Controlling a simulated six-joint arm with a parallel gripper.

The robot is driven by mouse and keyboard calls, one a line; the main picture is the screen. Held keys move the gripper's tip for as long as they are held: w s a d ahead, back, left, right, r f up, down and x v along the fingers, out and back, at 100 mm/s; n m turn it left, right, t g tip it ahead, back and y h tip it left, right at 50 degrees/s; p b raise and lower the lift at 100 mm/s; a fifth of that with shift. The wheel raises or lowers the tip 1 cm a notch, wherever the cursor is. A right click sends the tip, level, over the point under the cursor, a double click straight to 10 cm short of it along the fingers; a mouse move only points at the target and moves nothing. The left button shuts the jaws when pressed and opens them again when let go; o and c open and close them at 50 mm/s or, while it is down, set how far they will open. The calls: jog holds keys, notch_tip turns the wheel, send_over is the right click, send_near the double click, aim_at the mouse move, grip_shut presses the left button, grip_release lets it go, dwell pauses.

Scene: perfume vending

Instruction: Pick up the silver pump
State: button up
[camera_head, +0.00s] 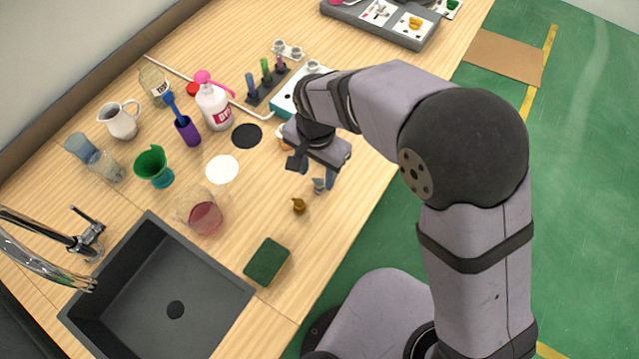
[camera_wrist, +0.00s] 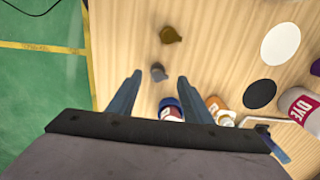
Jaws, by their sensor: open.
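The silver pump (camera_head: 319,186) is a small grey piece on the wooden counter, just below my gripper (camera_head: 312,172) in the head view. In the wrist view the silver pump (camera_wrist: 158,72) appears between the tips of my two fingers (camera_wrist: 160,77). The fingers are apart and do not visibly touch it. A similar gold-brown pump (camera_head: 299,205) lies close by, and it also shows in the wrist view (camera_wrist: 170,34), beyond the fingertips. My gripper is open and empty.
In the wrist view, a blue-capped bottle (camera_wrist: 170,108) and an orange-and-white bottle (camera_wrist: 217,106) stand near the fingers. A round flask (camera_head: 205,217), a green sponge (camera_head: 267,262) and the sink (camera_head: 160,290) are nearby. The counter's edge (camera_head: 352,232) runs close to the silver pump.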

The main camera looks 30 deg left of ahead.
aim_at(320, 181)
jog(key=shift+w+d+f+p, duration=0.1)
jog(key=shift+d+f+p, duration=0.05)
jog(key=shift+f+p, duration=0.2)
jog(key=shift+w+f+p, duration=0.15)
jog(key=shift+f+p, duration=0.25)
jog(key=shift+f, duration=0.75)
jog(key=shift+w+f+p, duration=0.15)
jog(key=shift+f+p, duration=0.25)
jog(key=shift+f, duration=0.7)
jog(key=c, duration=1.1)
